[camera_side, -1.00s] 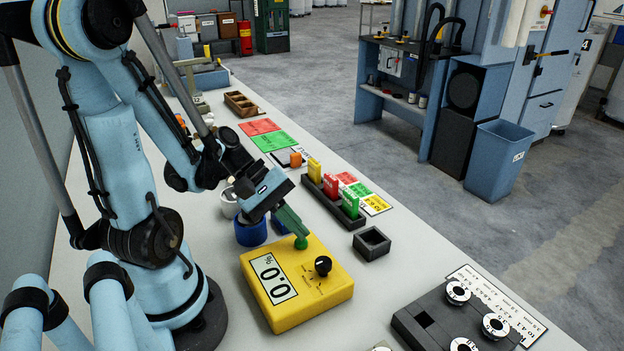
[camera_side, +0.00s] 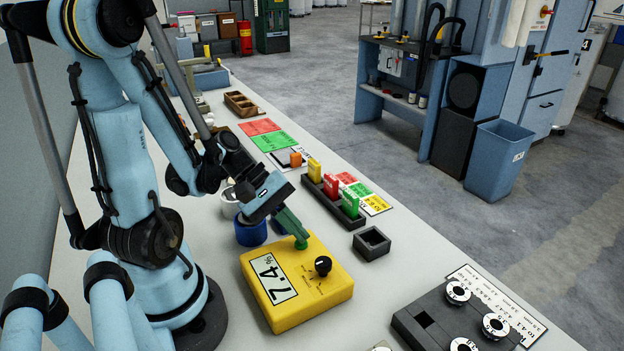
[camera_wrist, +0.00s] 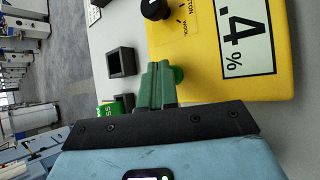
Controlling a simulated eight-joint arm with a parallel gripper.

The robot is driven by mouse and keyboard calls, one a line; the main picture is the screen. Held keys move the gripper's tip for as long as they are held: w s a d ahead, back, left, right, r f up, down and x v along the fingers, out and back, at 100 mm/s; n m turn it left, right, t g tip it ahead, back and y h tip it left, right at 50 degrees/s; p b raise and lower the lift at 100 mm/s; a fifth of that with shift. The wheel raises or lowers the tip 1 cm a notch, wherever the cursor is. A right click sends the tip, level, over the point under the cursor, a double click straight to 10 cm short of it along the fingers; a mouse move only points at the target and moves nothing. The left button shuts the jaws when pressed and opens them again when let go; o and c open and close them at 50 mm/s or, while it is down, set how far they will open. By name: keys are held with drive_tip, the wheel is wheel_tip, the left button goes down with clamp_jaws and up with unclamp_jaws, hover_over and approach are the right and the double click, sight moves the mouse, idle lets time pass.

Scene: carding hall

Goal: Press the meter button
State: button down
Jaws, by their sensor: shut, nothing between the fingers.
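The yellow meter (camera_side: 297,285) sits on the bench in front of my arm. Its display (camera_side: 274,279) reads 7.4 %, and part of that display (camera_wrist: 247,40) shows in the wrist view. A black knob (camera_side: 323,265) is on its top. The green button (camera_side: 301,243) is at the meter's back corner, and its edge (camera_wrist: 179,75) shows beside my fingers in the wrist view. My gripper (camera_side: 303,236) is shut and empty, with green fingertips (camera_wrist: 158,68) pointing down at the button. The tips appear to touch it; they partly hide it.
A small black open box (camera_side: 371,243) stands right of the meter. Behind it is a dark rack (camera_side: 330,203) with coloured blocks. A dark tray with round weights (camera_side: 440,318) lies at front right.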

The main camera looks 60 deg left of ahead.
sight(296, 241)
idle(0.4)
drive_tip(key=shift+r, duration=0.8)
drive_tip(key=shift+r, duration=0.1)
drive_tip(key=shift+r, duration=2.4)
